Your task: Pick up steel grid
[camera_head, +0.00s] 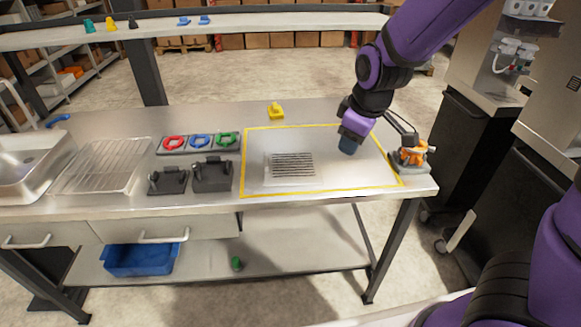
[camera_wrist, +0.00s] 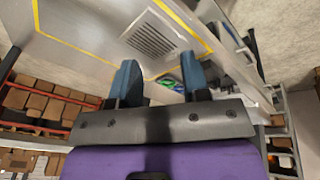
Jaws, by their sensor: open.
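The steel grid (camera_head: 291,165), a small slatted plate, lies on the steel table inside the yellow outline, left of my gripper (camera_head: 347,146). It also shows in the wrist view (camera_wrist: 153,41), beyond the fingertips. My gripper points down over the right part of the outlined area, apart from the grid. In the wrist view its two blue fingers (camera_wrist: 157,70) stand apart with nothing between them.
An orange device (camera_head: 411,155) stands at the table's right corner. A yellow object (camera_head: 276,111) sits behind the outline. The outlined area around the grid is clear.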

